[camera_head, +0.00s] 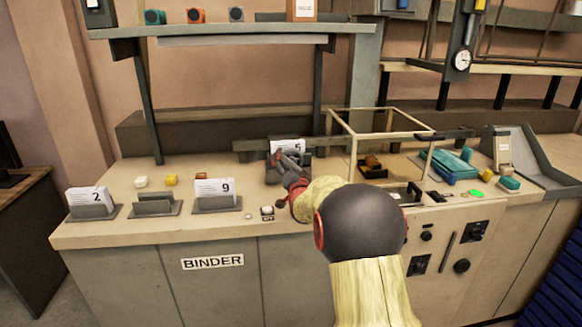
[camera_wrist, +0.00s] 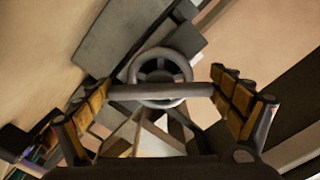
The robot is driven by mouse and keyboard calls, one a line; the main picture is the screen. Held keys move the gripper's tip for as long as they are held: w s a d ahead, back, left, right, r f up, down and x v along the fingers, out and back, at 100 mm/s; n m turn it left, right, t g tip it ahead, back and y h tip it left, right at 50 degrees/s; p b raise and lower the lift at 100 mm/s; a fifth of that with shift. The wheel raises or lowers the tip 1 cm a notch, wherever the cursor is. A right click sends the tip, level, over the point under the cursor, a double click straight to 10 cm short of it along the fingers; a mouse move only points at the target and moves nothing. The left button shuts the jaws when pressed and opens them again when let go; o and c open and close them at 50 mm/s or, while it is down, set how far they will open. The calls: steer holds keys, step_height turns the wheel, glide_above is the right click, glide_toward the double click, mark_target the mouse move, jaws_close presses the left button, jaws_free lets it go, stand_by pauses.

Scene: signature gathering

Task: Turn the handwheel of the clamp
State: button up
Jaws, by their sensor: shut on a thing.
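The clamp (camera_head: 304,158) stands at the back of the bench in the head view, with a numbered white card in it. My gripper (camera_head: 281,166) is in front of it and hides part of it. In the wrist view, the grey round handwheel (camera_wrist: 160,53) with spokes lies straight ahead. A grey horizontal bar crosses in front of the wheel's ring. My gripper (camera_wrist: 162,91) has one padded finger at each end of this bar, closed on it. The bar looks joined to the handwheel, but how is not clear.
Card holders with cards 2 (camera_head: 95,211) and 9 (camera_head: 217,204) and an empty holder (camera_head: 156,208) stand at the left. An open box frame (camera_head: 340,133) rises close right of the clamp. A shelf (camera_head: 220,32) hangs above.

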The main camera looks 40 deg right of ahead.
steer(key=o, duration=0.8)
steer(key=shift+o, duration=0.2)
steer(key=v, duration=1.2)
steer(key=shift+d, duration=0.1)
